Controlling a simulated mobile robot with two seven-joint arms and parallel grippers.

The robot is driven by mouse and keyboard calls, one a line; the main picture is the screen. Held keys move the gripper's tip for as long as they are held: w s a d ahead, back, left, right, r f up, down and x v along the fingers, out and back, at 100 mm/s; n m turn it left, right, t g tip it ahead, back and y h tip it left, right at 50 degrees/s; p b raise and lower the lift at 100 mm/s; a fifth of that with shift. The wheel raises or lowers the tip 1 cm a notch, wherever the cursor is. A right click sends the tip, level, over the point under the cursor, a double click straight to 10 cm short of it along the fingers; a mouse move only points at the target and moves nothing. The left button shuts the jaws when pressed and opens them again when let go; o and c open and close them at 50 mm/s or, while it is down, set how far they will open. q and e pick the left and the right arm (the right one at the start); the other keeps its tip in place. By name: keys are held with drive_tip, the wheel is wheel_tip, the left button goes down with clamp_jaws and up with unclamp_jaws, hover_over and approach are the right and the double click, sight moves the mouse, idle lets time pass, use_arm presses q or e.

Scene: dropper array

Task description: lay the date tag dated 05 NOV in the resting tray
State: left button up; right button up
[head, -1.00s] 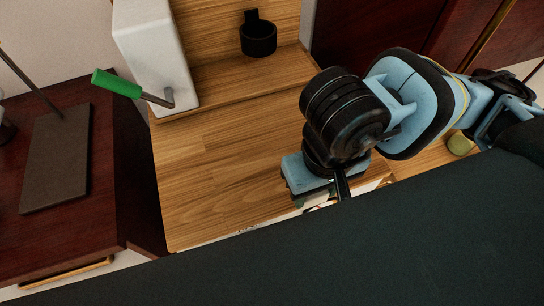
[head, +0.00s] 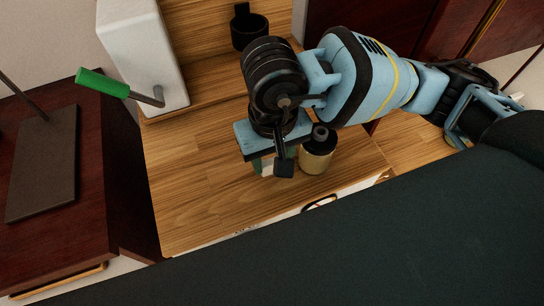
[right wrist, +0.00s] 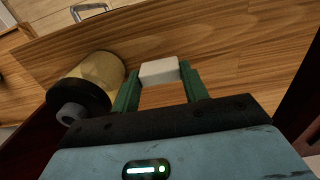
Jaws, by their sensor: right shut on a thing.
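A small blank-looking white block (right wrist: 160,71), possibly the date tag, is between the green fingertips of my right gripper (right wrist: 160,85) in the right wrist view. No date is readable on it. In the head view my right gripper (head: 268,166) is over the wooden worktop, left of a cream bottle with a dark top (head: 317,157), and shut on the white block. The bottle also shows beside the left finger in the right wrist view (right wrist: 98,72). I cannot pick out the resting tray. My left gripper is not in view.
A white box-like unit (head: 143,50) with a green-handled lever (head: 102,82) stands at the back left. A black cup-like holder (head: 249,32) is on the rear ledge. A dark stand (head: 42,165) is on the left table. The worktop's left part (head: 190,190) is clear.

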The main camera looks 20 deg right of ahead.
drive_tip(key=shift+f, duration=0.6)
drive_tip(key=shift+r, duration=0.1)
drive_tip(key=o, duration=0.6)
drive_tip(key=shift+f, duration=0.25)
drive_tip(key=o, duration=0.5)
drive_tip(key=shift+r, duration=0.1)
